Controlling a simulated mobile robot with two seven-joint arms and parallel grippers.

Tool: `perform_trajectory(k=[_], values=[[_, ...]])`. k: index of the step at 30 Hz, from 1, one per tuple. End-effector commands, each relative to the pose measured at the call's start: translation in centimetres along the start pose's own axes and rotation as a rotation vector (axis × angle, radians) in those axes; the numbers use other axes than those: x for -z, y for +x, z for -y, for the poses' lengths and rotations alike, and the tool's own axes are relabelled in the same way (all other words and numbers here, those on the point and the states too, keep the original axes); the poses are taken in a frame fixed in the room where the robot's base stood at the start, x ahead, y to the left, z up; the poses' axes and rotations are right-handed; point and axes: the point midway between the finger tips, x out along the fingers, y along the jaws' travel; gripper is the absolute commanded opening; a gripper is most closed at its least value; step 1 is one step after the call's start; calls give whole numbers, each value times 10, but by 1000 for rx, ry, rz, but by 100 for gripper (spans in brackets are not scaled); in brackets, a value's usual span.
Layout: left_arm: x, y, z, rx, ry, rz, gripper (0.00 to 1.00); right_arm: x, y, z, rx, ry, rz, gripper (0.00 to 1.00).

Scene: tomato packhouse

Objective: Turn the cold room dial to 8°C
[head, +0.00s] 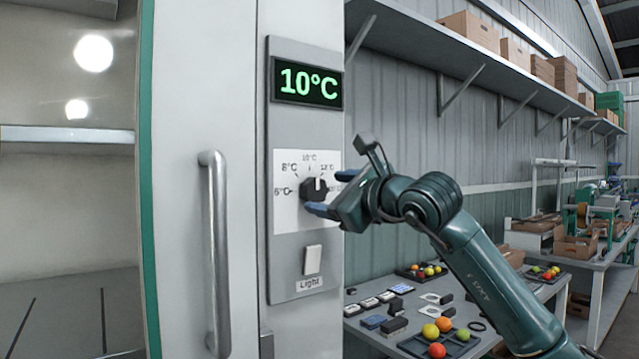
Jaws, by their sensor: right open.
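The cold room dial (312,190) is a dark knob on a white scale plate. Its white mark points about straight up, toward the 10°C label. The 8°C label lies to the upper left, and 6°C to the left. The display (307,83) above reads 10°C in green. My right gripper (331,193) comes in from the right and is open at the dial, with one blue-tipped finger below it and the other to its upper right. I cannot tell whether the fingers touch the knob. The scale's right side is partly hidden by the gripper. My left gripper is not in view.
A Light switch (312,260) sits below the dial on the same panel. A vertical door handle (216,255) stands out to the left. A table (575,293) with trays of tomatoes and small items is at the lower right. A shelf (420,42) with boxes runs above.

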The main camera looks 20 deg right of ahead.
Motion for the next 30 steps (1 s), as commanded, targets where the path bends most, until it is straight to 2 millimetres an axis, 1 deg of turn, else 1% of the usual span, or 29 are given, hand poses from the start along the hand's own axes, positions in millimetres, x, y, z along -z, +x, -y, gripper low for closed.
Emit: perform_trajectory(k=[1, 3, 7, 12, 18, 30], values=[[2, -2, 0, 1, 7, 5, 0, -2, 9, 1, -1, 2, -1, 64], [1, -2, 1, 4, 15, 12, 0, -2, 19, 1, -1, 1, 1, 64], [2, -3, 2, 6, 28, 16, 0, -2, 31, 1, 0, 1, 1, 64], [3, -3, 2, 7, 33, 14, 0, 0, 36, 0, 1, 0, 1, 64], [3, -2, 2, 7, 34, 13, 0, 0, 36, 0, 0, 0, 1, 64], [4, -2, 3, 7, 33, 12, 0, 0, 36, 0, 0, 0, 1, 32]])
